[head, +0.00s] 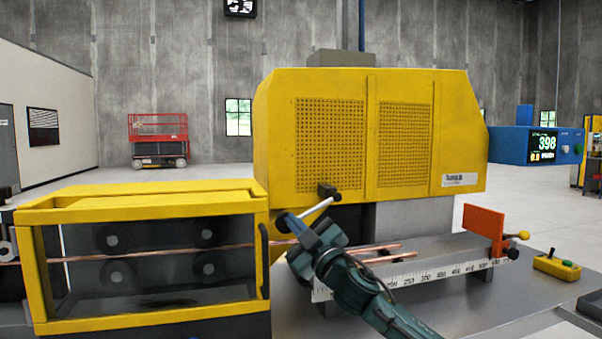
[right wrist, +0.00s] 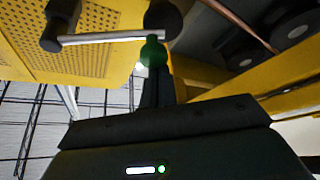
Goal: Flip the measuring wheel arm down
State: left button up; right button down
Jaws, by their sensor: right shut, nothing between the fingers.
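The measuring wheel arm (head: 317,209) is a silver rod on a black pivot block at the front of the yellow machine housing. In the head view it slants down and left from the pivot, and its lower end is partly hidden by my right gripper (head: 306,234). In the right wrist view the rod (right wrist: 112,37) runs from the black pivot to a dark round wheel (right wrist: 163,19). My right gripper (right wrist: 153,50) is shut and empty, with its fingertips at the rod close to the wheel; I cannot tell whether they touch. My left gripper is out of view.
A copper tube (head: 170,252) runs through the yellow-framed roller box (head: 140,203) at left. A ruled bench (head: 440,262) with cut copper pieces and an orange stop (head: 484,229) lies right. A yellow button box (head: 557,266) and blue display unit (head: 535,145) stand further right.

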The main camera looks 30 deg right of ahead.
pick_arm(q)
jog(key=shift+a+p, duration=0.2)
jog(key=shift+p, duration=0.15)
pick_arm(e)
jog(key=shift+s+d+f+n+g+y, duration=0.1)
jog(key=shift+d+f+n+g+y, duration=0.15)
jog(key=shift+f+n, duration=0.2)
jog(key=shift+d+f+n+g+y, duration=0.15)
jog(key=shift+f+n+y, duration=0.15)
jog(key=shift+n, duration=0.25)
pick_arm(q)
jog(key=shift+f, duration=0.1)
pick_arm(e)
jog(key=shift+f, duration=0.1)
